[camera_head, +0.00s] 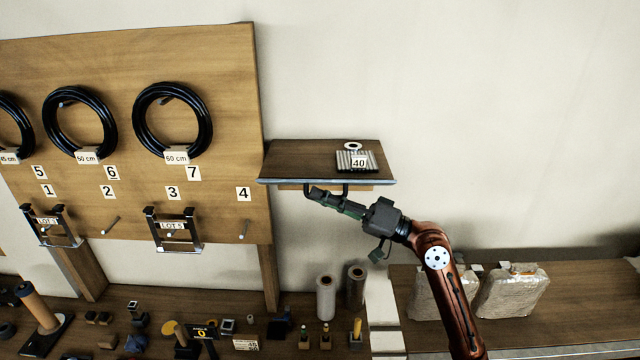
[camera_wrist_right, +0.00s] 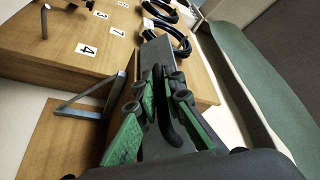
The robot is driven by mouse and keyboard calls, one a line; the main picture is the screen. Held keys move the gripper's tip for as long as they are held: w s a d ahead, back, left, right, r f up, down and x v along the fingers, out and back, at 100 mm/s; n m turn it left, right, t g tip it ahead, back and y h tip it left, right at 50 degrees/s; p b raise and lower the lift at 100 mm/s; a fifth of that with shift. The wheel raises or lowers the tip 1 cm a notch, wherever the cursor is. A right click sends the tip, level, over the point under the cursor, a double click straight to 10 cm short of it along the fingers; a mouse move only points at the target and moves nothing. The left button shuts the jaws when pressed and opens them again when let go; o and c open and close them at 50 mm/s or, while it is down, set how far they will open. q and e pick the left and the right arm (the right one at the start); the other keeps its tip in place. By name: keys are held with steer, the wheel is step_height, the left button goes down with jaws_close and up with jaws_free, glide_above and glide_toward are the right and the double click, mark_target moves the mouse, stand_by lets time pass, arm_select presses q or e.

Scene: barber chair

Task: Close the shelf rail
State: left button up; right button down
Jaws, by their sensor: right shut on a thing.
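The wooden shelf (camera_head: 310,160) sticks out from the wall at the right end of the pegboard, with a metal rail (camera_head: 372,182) along its front edge. A black curved handle (camera_head: 346,188) hangs under that edge. My right gripper (camera_head: 318,195) is at the handle, shut on it. In the right wrist view the green-padded fingers (camera_wrist_right: 165,85) stand on both sides of the black handle (camera_wrist_right: 170,125), and the fingers partly hide it. My left gripper is not in view.
A label "40" on a ribbed grey block (camera_head: 356,161) and a white ring (camera_head: 353,146) sit on the shelf. Black hose coils (camera_head: 173,120) hang on the pegboard (camera_head: 225,80). Below, a crowded bench holds two rolls (camera_head: 326,297); wrapped bags (camera_head: 511,292) stand at right.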

mark_target(374, 182)
steer(key=r+m+h+p, duration=0.1)
steer(key=m+p, duration=0.1)
steer(key=p, duration=0.2)
steer(key=w+r+m+h+p, duration=0.1)
steer(key=m+p, duration=0.2)
steer(key=p, duration=0.2)
steer(key=r+m+h+p, duration=0.1)
steer(key=r+m+p, duration=0.1)
steer(key=p, duration=0.3)
steer(key=shift+w+m+t, duration=0.15)
steer(key=shift+m+t, duration=0.25)
steer(key=shift+m, duration=0.2)
steer(key=shift+w+r+m+h+p, duration=0.2)
steer(key=shift+m+h+p, duration=0.15)
steer(key=shift+m, duration=0.25)
steer(key=shift+w+m+g, duration=0.3)
steer(key=shift+m+g, duration=0.1)
steer(key=shift+m, duration=0.3)
steer(key=shift+r, duration=0.1)
steer(key=c, duration=2)
jaws_free()
steer(key=shift+c, duration=0.2)
steer(key=shift+d, duration=0.15)
steer(key=v, duration=1.1)
steer(key=shift+s+d+r, duration=0.2)
steer(key=shift+d, duration=0.15)
steer(key=shift+f, duration=0.1)
